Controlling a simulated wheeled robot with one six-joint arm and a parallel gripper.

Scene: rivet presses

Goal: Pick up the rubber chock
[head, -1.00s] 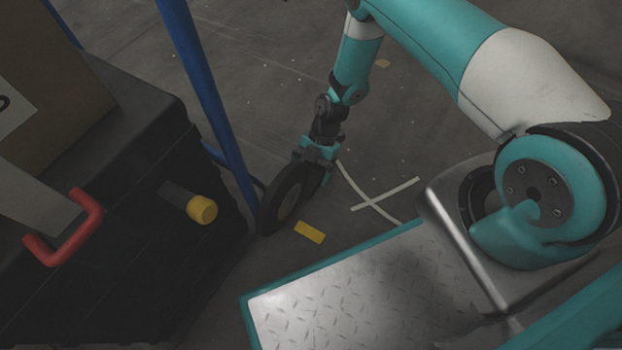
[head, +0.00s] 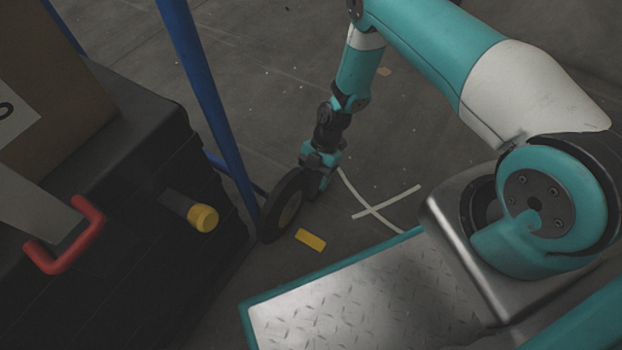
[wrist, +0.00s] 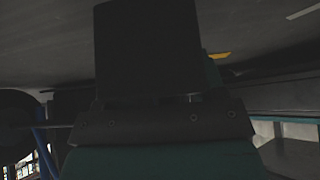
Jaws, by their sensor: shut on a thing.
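My gripper (head: 318,186) is low at the floor, right beside the black wheel of the blue-framed cart. In the wrist view a plain dark block (wrist: 148,55) stands in front of my gripper's dark bolted plate. It looks like the rubber chock, held in the jaws, but it is so dark that I cannot tell its edges from the fingers. My gripper is shut on it. In the head view the chock is not distinguishable; the wheel and my wrist hide that spot.
The cart wheel (head: 285,206) and blue post (head: 215,105) are close on the left. A black case (head: 120,225) with a red handle (head: 65,240) and yellow knob (head: 203,218) stands there. A yellow strip (head: 311,240) and white tape cross (head: 372,208) mark the floor. Floor beyond is open.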

